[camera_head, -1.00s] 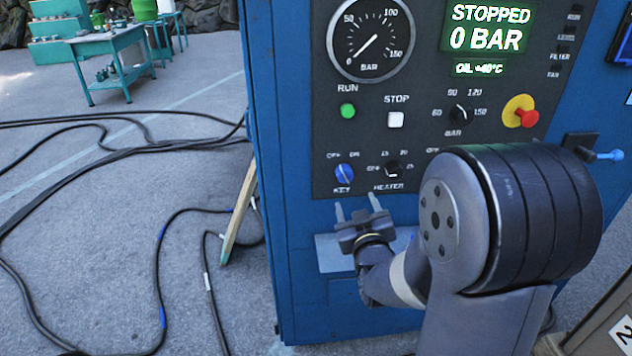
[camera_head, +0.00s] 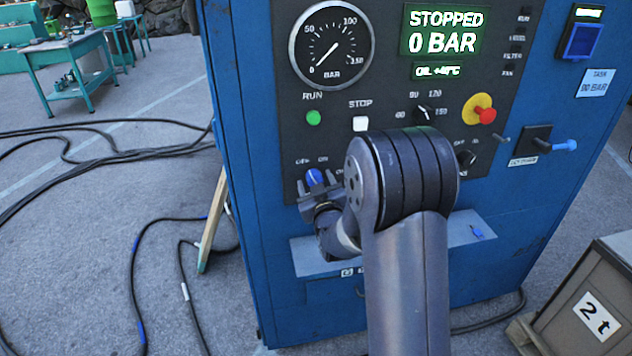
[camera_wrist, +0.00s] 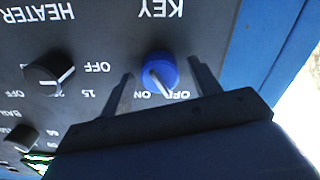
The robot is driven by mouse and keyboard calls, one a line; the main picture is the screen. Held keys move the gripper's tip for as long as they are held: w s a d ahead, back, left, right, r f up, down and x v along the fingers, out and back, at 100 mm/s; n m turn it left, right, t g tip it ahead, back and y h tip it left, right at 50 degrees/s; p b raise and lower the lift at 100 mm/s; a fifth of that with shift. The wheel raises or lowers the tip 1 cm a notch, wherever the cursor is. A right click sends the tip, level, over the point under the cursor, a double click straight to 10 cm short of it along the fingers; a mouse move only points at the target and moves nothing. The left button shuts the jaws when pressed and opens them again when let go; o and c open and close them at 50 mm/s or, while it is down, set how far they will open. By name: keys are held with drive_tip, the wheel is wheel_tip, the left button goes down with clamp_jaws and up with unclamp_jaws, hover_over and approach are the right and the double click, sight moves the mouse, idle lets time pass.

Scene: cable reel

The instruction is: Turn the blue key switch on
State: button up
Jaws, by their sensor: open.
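The blue key switch (camera_head: 314,176) is at the lower left of the dark control panel, above my gripper (camera_head: 316,186) in the head view. In the wrist view the blue knob (camera_wrist: 160,64) appears upside down under the KEY label. Its white pointer slants toward the OFF mark, with ON beside it. My gripper (camera_wrist: 161,74) is open. Its two fingers stand one on each side of the knob, with gaps visible between fingers and knob. In the head view my arm hides part of the panel beside the switch.
The heater knob (camera_wrist: 48,73) is beside the key switch. Above are a green RUN button (camera_head: 313,117), a white STOP button (camera_head: 360,124) and a red emergency button (camera_head: 486,115). A grey ledge (camera_head: 310,258) runs below. A crate marked 2 t (camera_head: 590,290) stands at the right.

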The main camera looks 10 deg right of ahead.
drive_tip(key=shift+c, duration=0.2)
drive_tip(key=c, duration=1)
drive_tip(key=shift+o, duration=0.2)
drive_tip(key=shift+f+b, duration=0.15)
drive_tip(key=shift+b, duration=0.4)
drive_tip(key=m+b, duration=0.2)
drive_tip(key=b, duration=0.1)
drive_tip(key=shift+f, duration=0.15)
drive_tip(key=m+b, duration=0.3)
drive_tip(key=b, duration=0.2)
drive_tip(key=shift+m, duration=0.3)
drive_tip(key=m+b, duration=0.3)
drive_tip(key=b, duration=0.1)
drive_tip(key=shift+m, duration=0.3)
drive_tip(key=shift+r+m+b, duration=0.25)
drive_tip(key=shift+m+b, duration=1.05)
